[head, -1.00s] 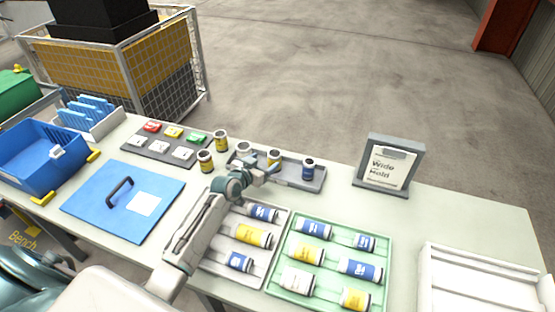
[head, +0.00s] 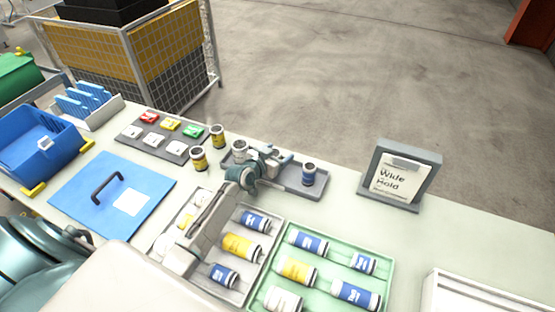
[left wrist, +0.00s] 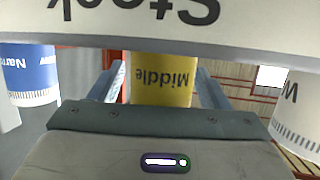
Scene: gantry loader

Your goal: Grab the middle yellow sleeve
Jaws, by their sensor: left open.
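The middle yellow sleeve (left wrist: 160,88), labelled "Middle", stands upright in the left wrist view, its text upside down. In the head view my left gripper (head: 272,156) is over the grey stock tray (head: 311,190) and hides most of this sleeve. My left gripper is open, with one finger on each side of the yellow sleeve; I cannot tell whether they touch it. A blue sleeve (left wrist: 30,75) stands to one side, also in the head view (head: 309,174). A white sleeve (left wrist: 300,105) stands on the other side, also in the head view (head: 239,151).
A grey tray (head: 234,293) and a green tray (head: 385,262) hold lying sleeves in front. A "Wide Hold" sign (head: 400,176) stands to the right. A blue lidded panel (head: 80,193) lies left.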

